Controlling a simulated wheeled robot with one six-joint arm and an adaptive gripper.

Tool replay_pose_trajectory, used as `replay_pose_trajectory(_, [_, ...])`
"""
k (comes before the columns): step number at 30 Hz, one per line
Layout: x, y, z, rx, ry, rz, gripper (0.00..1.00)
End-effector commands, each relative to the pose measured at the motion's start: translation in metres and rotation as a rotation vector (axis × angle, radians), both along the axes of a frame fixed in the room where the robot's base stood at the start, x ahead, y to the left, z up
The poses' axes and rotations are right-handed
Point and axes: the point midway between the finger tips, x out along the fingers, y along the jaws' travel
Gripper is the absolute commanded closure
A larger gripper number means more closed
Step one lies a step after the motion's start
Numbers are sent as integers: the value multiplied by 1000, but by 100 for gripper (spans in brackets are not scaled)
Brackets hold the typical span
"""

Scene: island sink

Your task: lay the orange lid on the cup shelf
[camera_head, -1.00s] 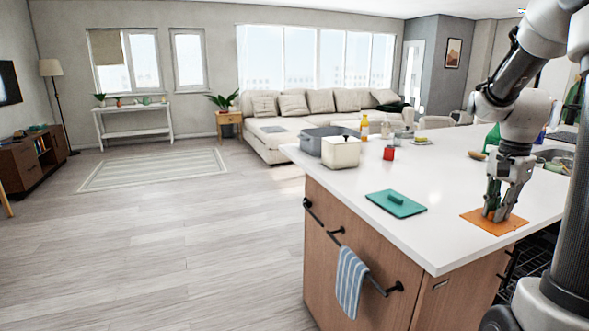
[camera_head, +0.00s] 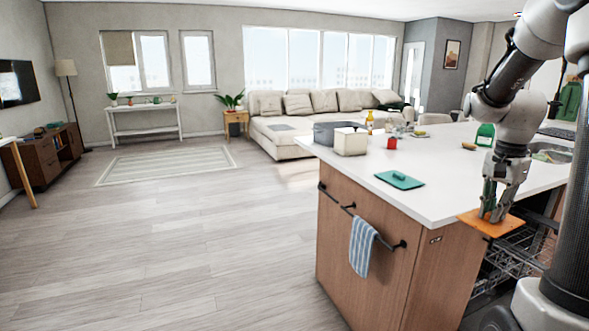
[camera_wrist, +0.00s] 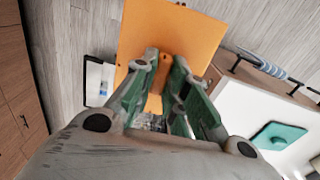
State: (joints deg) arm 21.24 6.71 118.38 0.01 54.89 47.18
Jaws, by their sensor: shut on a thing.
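The orange lid (camera_head: 470,217) is a flat square plate. My gripper (camera_head: 491,214) is shut on it from above, with the fingers on its middle grip. The lid is held roughly level beside the counter's near right corner, by the dishwasher opening. In the wrist view the lid (camera_wrist: 195,35) spreads beyond my green-padded fingers (camera_wrist: 167,85). Wire dishwasher racks (camera_head: 520,250) show below and right of the lid. I cannot tell which level is the cup shelf, as my arm and the lid hide part of them.
The white island counter (camera_head: 440,200) is to the left of the lid. A teal board (camera_head: 399,180) lies on it, with a white box (camera_head: 350,141), a grey tub and a red cup (camera_head: 392,143) farther back. A striped towel (camera_head: 362,245) hangs on the rail.

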Motion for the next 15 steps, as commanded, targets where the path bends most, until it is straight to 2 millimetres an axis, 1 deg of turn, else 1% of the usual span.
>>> replay_pose_trajectory(1, [5,6,-5,1,3,31,100])
replay_pose_trajectory(8, [25,34,-23,0,2,184,100])
replay_pose_trajectory(11, [37,51,-34,0,3,272,100])
replay_pose_trajectory(15, [56,78,-53,-1,4,422,100])
